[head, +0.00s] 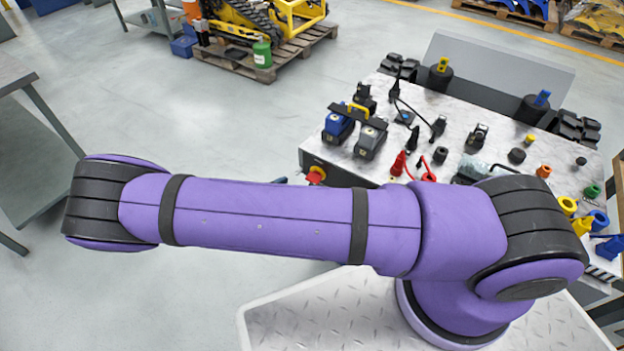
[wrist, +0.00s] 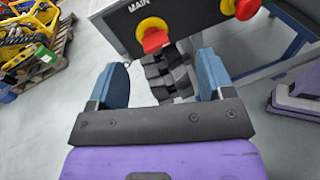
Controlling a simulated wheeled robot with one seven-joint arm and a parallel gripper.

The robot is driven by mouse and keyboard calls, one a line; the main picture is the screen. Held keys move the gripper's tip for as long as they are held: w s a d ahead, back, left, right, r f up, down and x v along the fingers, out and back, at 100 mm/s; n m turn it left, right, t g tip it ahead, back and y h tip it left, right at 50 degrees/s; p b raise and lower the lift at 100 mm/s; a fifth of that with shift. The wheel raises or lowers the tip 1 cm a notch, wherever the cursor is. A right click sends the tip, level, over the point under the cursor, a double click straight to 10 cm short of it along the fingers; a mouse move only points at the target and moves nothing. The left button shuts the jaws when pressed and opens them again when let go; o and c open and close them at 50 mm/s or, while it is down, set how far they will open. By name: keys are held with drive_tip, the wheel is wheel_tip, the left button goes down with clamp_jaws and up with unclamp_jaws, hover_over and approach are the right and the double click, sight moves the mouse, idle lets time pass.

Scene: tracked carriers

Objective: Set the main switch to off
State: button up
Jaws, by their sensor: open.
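The main switch (wrist: 155,36) is a red handle on a round yellow plate, below the white word MAIN on a dark panel, in the wrist view. Its on or off mark cannot be read. My gripper (wrist: 163,68) is open, with two blue fingers spread wide. The switch lies ahead of the fingertips, between their lines, and I see nothing held. In the head view a red and yellow switch (head: 316,175) shows on the workbench's front face; I cannot tell which one it is. My purple arm hides most of my gripper there.
A second red and yellow control (wrist: 243,8) sits right of the main switch. The bench top (head: 318,150) carries blue and grey connectors, cables and coloured caps. A grey table (head: 30,150) stands at the left. The floor (head: 200,120) between is clear.

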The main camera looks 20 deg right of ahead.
wheel_tip(320, 180, down, 5)
drive_tip(key=n+t, duration=0.4)
drive_tip(key=x, duration=1.1)
drive_tip(key=shift+s+d+f, duration=0.1)
drive_tip(key=shift+d+f, duration=0.05)
drive_tip(key=shift+f, duration=0.1)
drive_tip(key=shift+c, duration=0.2)
drive_tip(key=c, duration=0.9)
